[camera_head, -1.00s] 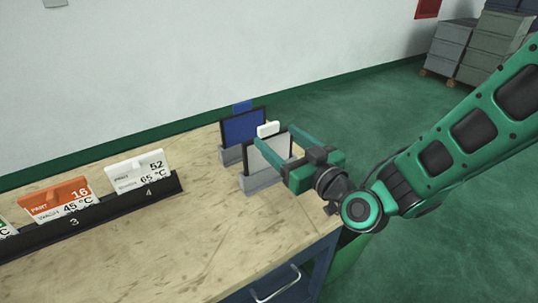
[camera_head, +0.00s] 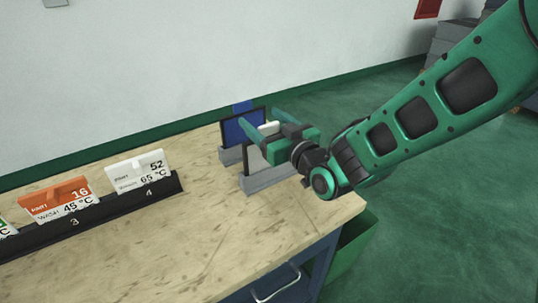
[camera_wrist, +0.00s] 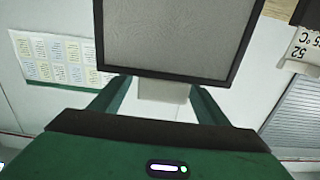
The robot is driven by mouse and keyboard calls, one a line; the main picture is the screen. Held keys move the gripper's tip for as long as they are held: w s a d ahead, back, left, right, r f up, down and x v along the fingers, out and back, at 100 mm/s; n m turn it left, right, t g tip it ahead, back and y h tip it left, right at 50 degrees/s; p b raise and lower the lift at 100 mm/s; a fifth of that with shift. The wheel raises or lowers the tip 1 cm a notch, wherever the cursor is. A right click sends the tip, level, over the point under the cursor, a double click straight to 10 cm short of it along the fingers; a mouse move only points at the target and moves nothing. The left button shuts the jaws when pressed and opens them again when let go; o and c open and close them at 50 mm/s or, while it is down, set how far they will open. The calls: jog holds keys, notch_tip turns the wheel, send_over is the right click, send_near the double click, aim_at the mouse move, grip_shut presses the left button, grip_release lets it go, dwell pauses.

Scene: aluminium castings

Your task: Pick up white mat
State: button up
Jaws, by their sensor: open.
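The white mat (camera_head: 252,159) is a pale panel in a dark frame with a white tab on top. It stands upright in a grey holder (camera_head: 268,179) near the far right of the bench, partly hidden by my gripper. In the wrist view the mat (camera_wrist: 175,35) fills the top middle, its white tab pointing down toward my gripper (camera_wrist: 162,90). My gripper (camera_head: 258,118) is open at the mat's top edge. The tab appears between the two fingers in the wrist view; I see no contact.
A blue framed mat (camera_head: 242,129) stands in its own holder close behind, near a fingertip. A black rail (camera_head: 110,212) with number cards, including an orange card (camera_head: 57,198) and a white card (camera_head: 138,172), lies to the left. The bench front (camera_head: 215,245) is clear.

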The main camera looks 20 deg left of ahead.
jog(key=shift+w+a, duration=0.35)
jog(key=shift+a, duration=0.1)
